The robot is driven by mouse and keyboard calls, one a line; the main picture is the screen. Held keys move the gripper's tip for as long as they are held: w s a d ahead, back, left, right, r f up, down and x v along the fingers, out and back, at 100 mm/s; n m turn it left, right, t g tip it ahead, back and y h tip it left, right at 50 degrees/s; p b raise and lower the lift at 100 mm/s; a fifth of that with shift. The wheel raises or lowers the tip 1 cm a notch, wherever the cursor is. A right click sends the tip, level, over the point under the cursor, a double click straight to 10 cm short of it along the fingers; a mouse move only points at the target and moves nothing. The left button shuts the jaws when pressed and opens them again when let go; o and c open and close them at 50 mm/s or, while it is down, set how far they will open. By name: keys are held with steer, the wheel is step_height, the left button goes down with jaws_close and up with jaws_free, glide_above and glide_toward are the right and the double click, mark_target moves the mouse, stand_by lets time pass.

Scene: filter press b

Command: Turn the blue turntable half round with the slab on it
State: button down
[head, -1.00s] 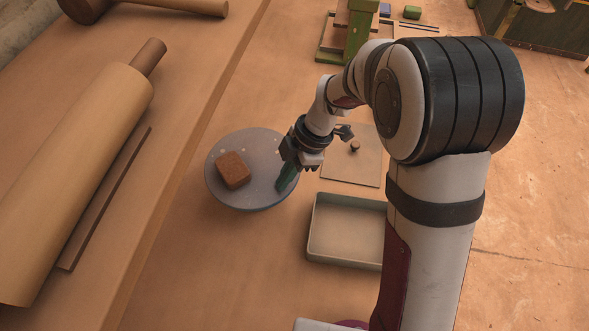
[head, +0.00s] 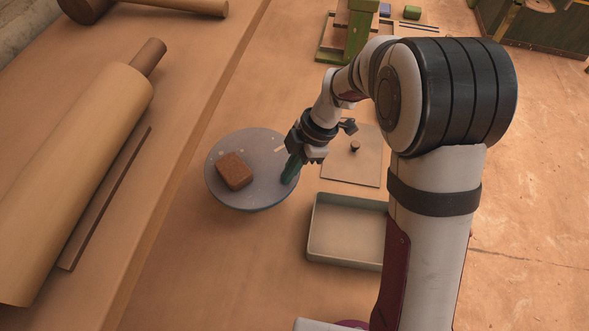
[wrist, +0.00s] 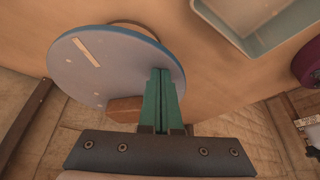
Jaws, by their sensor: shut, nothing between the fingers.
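The blue turntable (head: 254,198) is a round grey-blue disc on the table, seen from above in the head view. It also shows in the wrist view (wrist: 92,72), with a pale strip mark on its top. The brown slab (head: 235,170) lies on the left part of the disc. In the wrist view the slab (wrist: 125,109) is partly hidden behind the fingers. My gripper (head: 289,174) has green fingers, shut and empty, at the right edge of the disc. In the wrist view the fingers (wrist: 160,75) overlap the rim; I cannot tell whether they touch it.
A pale open tray (head: 313,235) stands right of the turntable. A flat board (head: 362,171) with a small dark knob (head: 355,147) lies behind the tray. A rolling pin (head: 75,165) and a dark strip (head: 105,200) lie on a raised board at left. A green stand (head: 358,35) is at the back.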

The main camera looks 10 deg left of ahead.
step_height(320, 180, up, 7)
stand_by(0.6)
glide_above(248, 202)
steer(key=f, duration=0.5)
steer(key=shift+w+a, duration=0.15)
steer(key=shift+a, duration=0.25)
steer(key=shift+f, duration=0.3)
steer(key=shift+f, duration=0.7)
stand_by(1.3)
steer(key=shift+w+d, duration=0.2)
steer(key=shift+d, duration=0.75)
